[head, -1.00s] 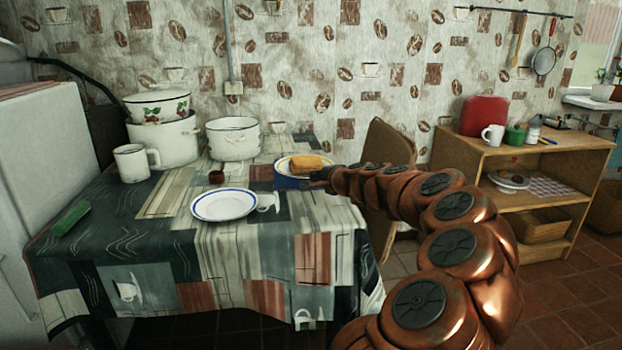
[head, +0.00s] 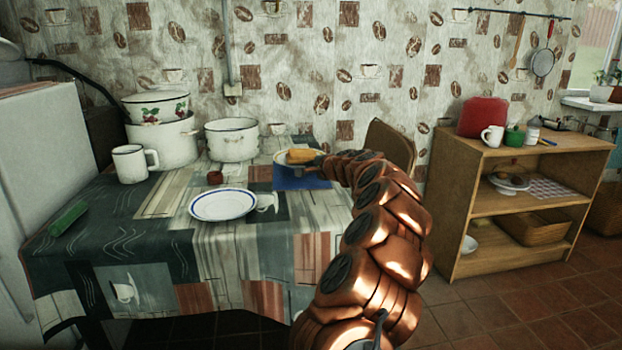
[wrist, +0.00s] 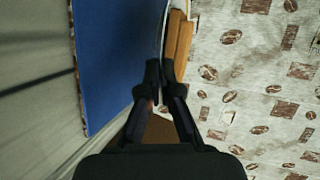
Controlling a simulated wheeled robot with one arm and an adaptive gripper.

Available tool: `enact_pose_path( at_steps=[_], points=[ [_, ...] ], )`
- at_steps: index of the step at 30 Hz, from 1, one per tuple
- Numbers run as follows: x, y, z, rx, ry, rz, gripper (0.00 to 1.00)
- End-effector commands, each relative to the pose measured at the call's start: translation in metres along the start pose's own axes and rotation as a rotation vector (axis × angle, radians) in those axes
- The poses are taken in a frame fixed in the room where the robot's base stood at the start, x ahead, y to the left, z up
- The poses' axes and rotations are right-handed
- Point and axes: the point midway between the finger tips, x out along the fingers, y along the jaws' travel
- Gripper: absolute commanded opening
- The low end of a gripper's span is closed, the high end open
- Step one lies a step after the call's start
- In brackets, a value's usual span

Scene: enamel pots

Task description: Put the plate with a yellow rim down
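A small plate with a pale, yellowish rim (head: 281,160) is in the head view, near the back right of the table, with a golden-brown bread-like piece (head: 301,156) on it. The plate appears held up over a flat blue mat (head: 300,181). My gripper (head: 320,163) reaches it from the right. In the wrist view my gripper's fingers (wrist: 160,72) are nearly together on the rim of the plate (wrist: 163,25), seen edge-on. The bread piece (wrist: 179,42) is right of it, and the blue mat (wrist: 108,60) is to the left, apart from the plate.
A blue-rimmed plate (head: 222,206) lies nearer the front. A small brown cup (head: 215,177), white pots (head: 232,142), a mug (head: 131,165) and a green object (head: 68,217) stand around it. A chair (head: 389,145) is behind my arm. The cloth's front part is clear.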

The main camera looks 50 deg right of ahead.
Motion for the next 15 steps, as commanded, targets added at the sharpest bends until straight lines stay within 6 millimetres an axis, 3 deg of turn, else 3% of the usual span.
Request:
enact_pose_path(
  at_steps=[5, 12, 15],
  points=[
    [0.004, 0.006, 0.001, 0.001, -0.002, -0.001, 0.0],
    [0.013, 0.033, 0.001, 0.001, -0.001, -0.001, 0.0],
    [0.012, 0.033, 0.0, 0.001, 0.0, -0.001, 0.0]
  ],
)
